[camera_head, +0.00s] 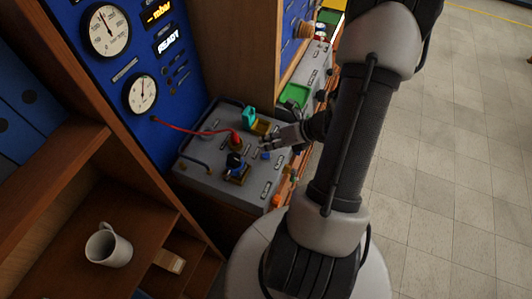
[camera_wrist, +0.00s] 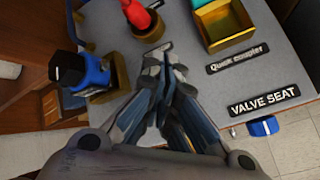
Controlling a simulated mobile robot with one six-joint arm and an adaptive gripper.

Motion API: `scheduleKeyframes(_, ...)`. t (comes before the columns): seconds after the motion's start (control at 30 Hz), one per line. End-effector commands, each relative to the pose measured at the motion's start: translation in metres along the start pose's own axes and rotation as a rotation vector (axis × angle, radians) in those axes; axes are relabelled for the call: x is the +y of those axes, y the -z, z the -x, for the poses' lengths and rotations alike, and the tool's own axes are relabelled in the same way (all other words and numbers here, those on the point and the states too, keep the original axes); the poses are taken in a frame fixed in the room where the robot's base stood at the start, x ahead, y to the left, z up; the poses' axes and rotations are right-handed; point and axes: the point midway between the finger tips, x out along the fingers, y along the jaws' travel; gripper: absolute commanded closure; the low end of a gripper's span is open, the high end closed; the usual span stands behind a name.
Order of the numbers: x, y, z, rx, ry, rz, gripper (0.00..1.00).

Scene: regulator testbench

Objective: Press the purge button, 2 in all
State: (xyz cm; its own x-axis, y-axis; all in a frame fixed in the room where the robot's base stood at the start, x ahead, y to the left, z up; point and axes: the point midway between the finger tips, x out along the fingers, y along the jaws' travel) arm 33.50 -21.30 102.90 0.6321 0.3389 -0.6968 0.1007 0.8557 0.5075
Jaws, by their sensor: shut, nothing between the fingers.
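My gripper (camera_head: 270,144) is shut and empty, held over the grey bench panel (camera_head: 200,157). In the wrist view its fingertips (camera_wrist: 160,62) meet above the panel, close to the brass-coloured holder with a red part (camera_wrist: 137,16). No label reading purge can be made out. A small blue part (camera_head: 265,155) lies on the panel below my fingers. A blue knob-like part (camera_wrist: 263,127) shows beside the "VALVE SEAT" label (camera_wrist: 264,103), to the right of my fingers and apart from them. I cannot tell which part is the purge button.
A blue and black regulator-like part (camera_head: 236,162) stands on the panel, with a red hose (camera_head: 190,130) behind it. A teal and yellow bin (camera_head: 256,121) and a green tray (camera_head: 295,96) are farther back. Gauges (camera_head: 108,30) sit on the blue wall panel. A mug (camera_head: 108,246) stands on a shelf.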

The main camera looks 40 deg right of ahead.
Motion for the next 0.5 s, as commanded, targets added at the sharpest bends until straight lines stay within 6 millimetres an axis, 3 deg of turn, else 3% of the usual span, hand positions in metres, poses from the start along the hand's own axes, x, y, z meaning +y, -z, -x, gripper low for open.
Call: scheduleKeyframes(0.5, 0.024, -0.024, 0.033, 0.0, 0.0, 0.0, 1.0)
